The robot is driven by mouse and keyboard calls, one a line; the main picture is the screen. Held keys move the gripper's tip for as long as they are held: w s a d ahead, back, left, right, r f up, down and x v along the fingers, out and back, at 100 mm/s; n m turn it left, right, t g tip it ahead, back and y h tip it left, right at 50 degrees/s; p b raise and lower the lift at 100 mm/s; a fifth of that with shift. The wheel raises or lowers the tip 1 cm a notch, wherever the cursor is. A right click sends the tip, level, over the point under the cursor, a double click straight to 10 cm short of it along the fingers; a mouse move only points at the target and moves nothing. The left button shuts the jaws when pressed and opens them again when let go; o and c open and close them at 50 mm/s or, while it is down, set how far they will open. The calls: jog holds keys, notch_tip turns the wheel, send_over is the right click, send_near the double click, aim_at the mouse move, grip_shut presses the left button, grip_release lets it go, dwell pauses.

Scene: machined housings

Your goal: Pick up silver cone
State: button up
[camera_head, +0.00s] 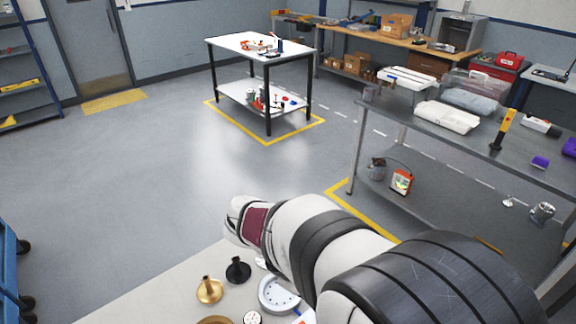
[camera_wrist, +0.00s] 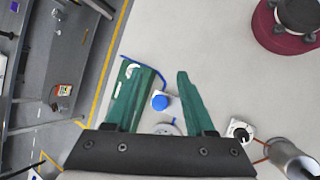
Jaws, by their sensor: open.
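My gripper (camera_wrist: 158,72) is open in the wrist view. Its two green fingers are spread with nothing held between them, above the pale tabletop (camera_wrist: 215,30). A silvery round piece (camera_wrist: 167,128) shows between the finger bases, partly hidden by the dark gripper body; I cannot tell whether it is the silver cone. A grey metal cylinder-like piece (camera_wrist: 288,156) lies at the lower right, outside the fingers. In the head view my arm covers part of the table, and neither the gripper fingers nor a clear silver cone shows.
A small white piece with a blue top (camera_wrist: 160,102) lies between the fingers. A black-and-white fitting (camera_wrist: 240,130) is at right. In the head view, a brass flared piece (camera_head: 209,291), a black one (camera_head: 238,270) and a white dial (camera_head: 278,294) lie beside my arm.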

jog(key=w+a+f+n+t, duration=0.35)
jog(key=a+n, duration=0.25)
jog(key=a, duration=0.2)
jog(key=w+a+f+n+t, duration=0.35)
jog(key=a+n+t, duration=0.2)
jog(key=a, duration=0.25)
jog(key=w+a+f+n+t, duration=0.3)
jog(key=a+f+n, duration=0.1)
jog(key=a+n, duration=0.35)
jog(key=shift+m+h, duration=0.3)
jog(key=shift+m, duration=0.1)
jog(key=x, duration=1)
jog(key=f+x, duration=0.1)
jog(key=x, duration=0.4)
jog(key=shift+a+r, duration=0.1)
jog(key=shift+a, duration=0.25)
grip_shut()
